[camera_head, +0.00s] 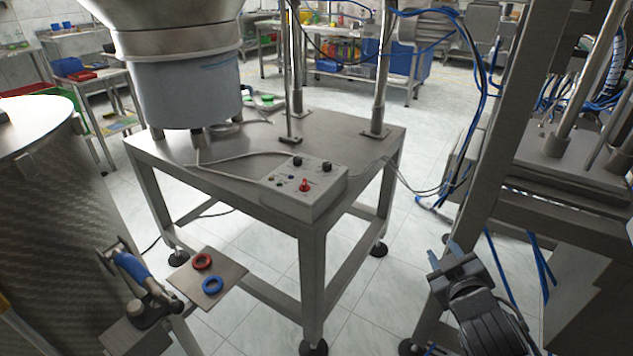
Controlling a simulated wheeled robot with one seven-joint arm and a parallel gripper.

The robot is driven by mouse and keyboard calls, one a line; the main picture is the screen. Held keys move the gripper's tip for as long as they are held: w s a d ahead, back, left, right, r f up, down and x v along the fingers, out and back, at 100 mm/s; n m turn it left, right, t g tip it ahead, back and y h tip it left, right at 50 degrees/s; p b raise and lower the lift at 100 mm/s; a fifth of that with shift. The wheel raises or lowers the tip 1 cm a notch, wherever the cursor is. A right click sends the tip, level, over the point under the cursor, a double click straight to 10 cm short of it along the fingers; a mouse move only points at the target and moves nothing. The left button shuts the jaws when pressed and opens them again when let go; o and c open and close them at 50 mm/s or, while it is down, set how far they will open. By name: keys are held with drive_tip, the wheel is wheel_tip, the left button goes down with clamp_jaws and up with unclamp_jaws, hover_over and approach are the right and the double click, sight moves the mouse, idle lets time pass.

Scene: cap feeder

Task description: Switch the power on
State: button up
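A light grey control box (318,200) sits on the front corner of a steel table (350,133). Its top panel carries a red switch or knob (304,185), two black knobs (326,166) toward the back, and several small buttons or lights at the left. The markings are too small to read, and I cannot tell the switch position. My gripper (444,254) is at the lower right, in front of and lower in the picture than the box, well apart from it. Its fingertips appear spread with nothing between them.
A large bowl feeder (190,90) stands on the table, with metal posts behind the box. A small plate (228,272) with a red ring and a blue ring is at lower left. A machine frame (510,110) with blue cables stands at right. Space before the box is clear.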

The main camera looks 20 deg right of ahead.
drive_tip(key=w+d+r+m+g+h+b, duration=0.1)
drive_tip(key=w+m, duration=0.1)
drive_tip(key=w, duration=0.4)
drive_tip(key=w+d+r+m+g+h+b, duration=0.1)
drive_tip(key=w+d+r+g, duration=0.1)
drive_tip(key=w, duration=0.3)
drive_tip(key=m+g+y+b, duration=0.4)
drive_tip(key=g+y, duration=0.2)
drive_tip(key=y, duration=0.1)
approach(304, 182)
drive_tip(key=x, duration=0.8)
drive_tip(key=shift+b, duration=0.4)
clamp_jaws()
